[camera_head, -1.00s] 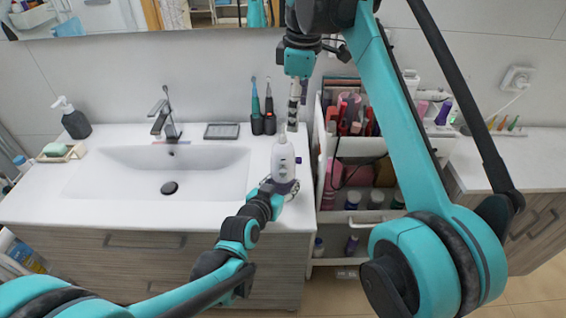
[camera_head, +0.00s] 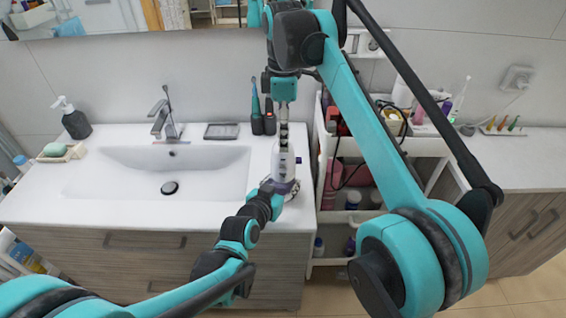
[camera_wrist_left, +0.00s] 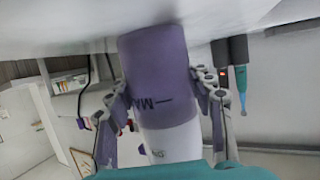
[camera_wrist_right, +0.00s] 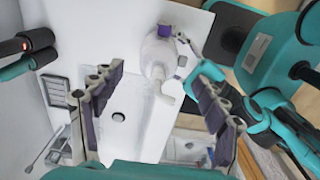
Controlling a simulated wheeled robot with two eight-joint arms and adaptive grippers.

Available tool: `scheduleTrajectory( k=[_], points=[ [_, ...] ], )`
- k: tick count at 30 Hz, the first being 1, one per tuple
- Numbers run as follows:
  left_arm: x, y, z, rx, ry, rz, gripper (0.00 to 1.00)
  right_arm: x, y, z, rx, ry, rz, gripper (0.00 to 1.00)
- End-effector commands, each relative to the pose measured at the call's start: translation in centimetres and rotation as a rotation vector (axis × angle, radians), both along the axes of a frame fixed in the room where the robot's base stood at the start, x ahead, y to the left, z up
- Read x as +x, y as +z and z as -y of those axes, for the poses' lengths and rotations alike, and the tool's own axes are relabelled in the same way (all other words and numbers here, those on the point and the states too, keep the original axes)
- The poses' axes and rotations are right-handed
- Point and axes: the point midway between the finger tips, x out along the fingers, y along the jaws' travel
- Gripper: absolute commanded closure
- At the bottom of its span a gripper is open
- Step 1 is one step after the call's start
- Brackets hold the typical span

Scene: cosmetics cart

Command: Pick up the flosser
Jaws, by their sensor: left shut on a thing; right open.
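The flosser (camera_head: 285,168) is white with a purple base and stands upright on the counter, right of the sink. My left gripper (camera_head: 283,188) is shut around its lower part; the left wrist view shows the fingers on both sides of the purple and white body (camera_wrist_left: 160,75). My right gripper (camera_head: 284,128) is open and points down just above the flosser, hiding its top in the head view. In the right wrist view, the flosser (camera_wrist_right: 160,60) shows below and between the spread fingers (camera_wrist_right: 158,105), apart from them.
Teal and dark electric toothbrushes (camera_head: 264,122) stand on the counter behind the flosser, close to my right gripper. A sink (camera_head: 200,170) with a faucet (camera_head: 165,115) lies to the left. A white cart (camera_head: 316,190) with cosmetics stands right of the counter, partly behind my right arm.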

Motion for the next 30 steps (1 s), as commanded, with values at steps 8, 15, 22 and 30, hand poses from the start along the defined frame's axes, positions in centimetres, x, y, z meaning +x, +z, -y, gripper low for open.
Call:
scheduleTrajectory(
  k=[8, 15, 22, 30],
  points=[
    [0.0, 0.0, 0.0, 0.0, 0.0, 0.001, 0.76, 0.2, -3.5, -0.2, 0.0, 0.0, 0.0, 0.26],
    [0.0, 0.0, 0.0, 0.0, 0.0, 0.0, 0.76, 0.2, -5.3, -0.2, 0.0, 0.0, 0.0, 0.26],
    [0.0, 0.0, 0.0, 0.0, 0.0, 0.0, 0.76, 0.2, -5.3, -0.2, 0.0, 0.0, 0.0, 0.45],
    [0.0, 0.0, 0.0, 0.0, 0.0, 0.001, 0.76, 0.2, -5.2, -0.2, 0.0, 0.0, 0.0, 0.84]
  ],
)
